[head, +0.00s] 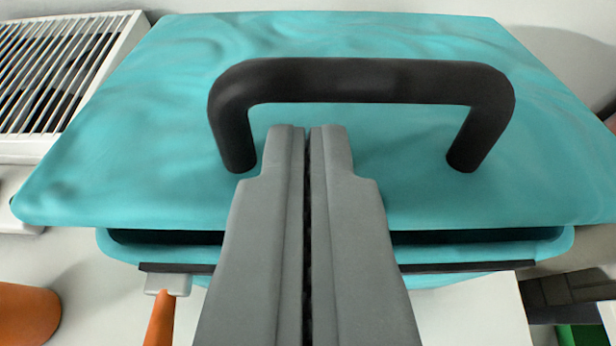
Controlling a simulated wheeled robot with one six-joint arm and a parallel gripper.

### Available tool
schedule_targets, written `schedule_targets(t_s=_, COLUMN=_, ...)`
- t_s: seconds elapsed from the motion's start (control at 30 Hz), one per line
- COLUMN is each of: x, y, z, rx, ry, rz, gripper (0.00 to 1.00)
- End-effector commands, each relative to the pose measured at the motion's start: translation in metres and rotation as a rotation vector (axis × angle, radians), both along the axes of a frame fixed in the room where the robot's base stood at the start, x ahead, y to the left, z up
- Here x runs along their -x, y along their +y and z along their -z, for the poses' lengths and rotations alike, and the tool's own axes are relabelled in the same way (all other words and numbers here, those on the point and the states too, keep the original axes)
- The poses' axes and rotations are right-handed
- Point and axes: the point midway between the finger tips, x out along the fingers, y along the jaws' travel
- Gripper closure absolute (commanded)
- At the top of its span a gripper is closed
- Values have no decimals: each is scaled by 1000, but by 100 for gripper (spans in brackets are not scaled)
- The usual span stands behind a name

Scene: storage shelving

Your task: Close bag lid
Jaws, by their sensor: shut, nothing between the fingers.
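A teal bag lid (320,200) with a soft, wrinkled surface fills the upper middle of the head view. A thick black handle (360,80) arches over it, with both ends meeting the lid. Below the lid's front edge shows the teal rim of the bag body (480,254), with a dark gap between lid and body, so the lid is not flush at the front. My gripper (307,128) is shut and empty. Its fingertips lie over the lid, just below the handle's bar and between its two ends. I cannot tell whether they touch the lid.
A white slatted rack (65,75) stands at the upper left. An orange cylinder (25,315) is at the lower left, with an orange stick-like piece (160,318) nearer the bag. A green item (582,335) is at the lower right. The pale surface around them is partly clear.

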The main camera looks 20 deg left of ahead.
Motion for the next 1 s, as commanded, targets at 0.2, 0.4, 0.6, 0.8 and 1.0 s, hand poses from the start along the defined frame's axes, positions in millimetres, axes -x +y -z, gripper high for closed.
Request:
schedule_targets(t_s=0.2, x=3, y=-5, z=11, rx=-21, ry=-52, rz=2, gripper=100)
schedule_targets(t_s=0.4, x=4, y=-7, z=18, rx=-34, ry=-93, rz=2, gripper=100)
schedule_targets(t_s=0.6, x=5, y=-8, z=23, rx=-42, ry=-119, rz=0, gripper=100)
schedule_targets(t_s=0.8, x=5, y=-9, z=25, rx=-46, ry=-132, rz=-1, gripper=100)
schedule_targets(t_s=1.0, x=5, y=-9, z=25, rx=-47, ry=-135, rz=-1, gripper=100)
